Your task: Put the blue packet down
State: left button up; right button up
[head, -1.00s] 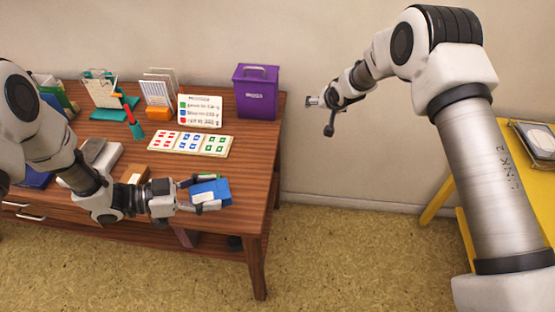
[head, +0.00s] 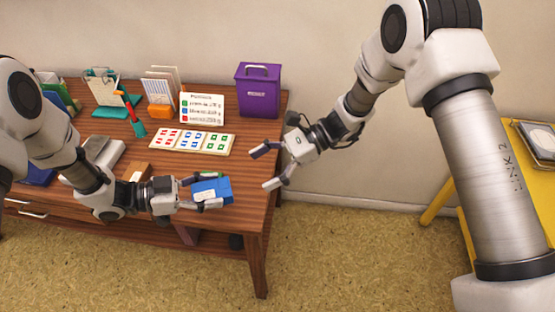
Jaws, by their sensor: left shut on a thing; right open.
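The blue packet (head: 213,188) is in the head view, over the front right part of the wooden desk (head: 250,160). My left gripper (head: 212,190) is shut on it, with its fingers along the packet's sides. I cannot tell whether the packet touches the desk top. A small green thing shows behind the packet, partly hidden by a finger. My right gripper (head: 262,168) is open and empty, at the desk's right edge, to the right of the packet.
A card with red, blue and green marks (head: 192,141) lies behind the packet. A sign (head: 202,108), a purple bin (head: 258,88) and paper holders stand at the back. A yellow table (head: 462,170) is at the right. The desk's right strip is mostly bare.

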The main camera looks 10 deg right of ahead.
jog(key=x, duration=0.8)
jog(key=c, duration=1.2)
pick_arm(q)
jog(key=o, duration=1.4)
jog(key=shift+c, duration=0.2)
pick_arm(e)
jog(key=shift+c, duration=0.3)
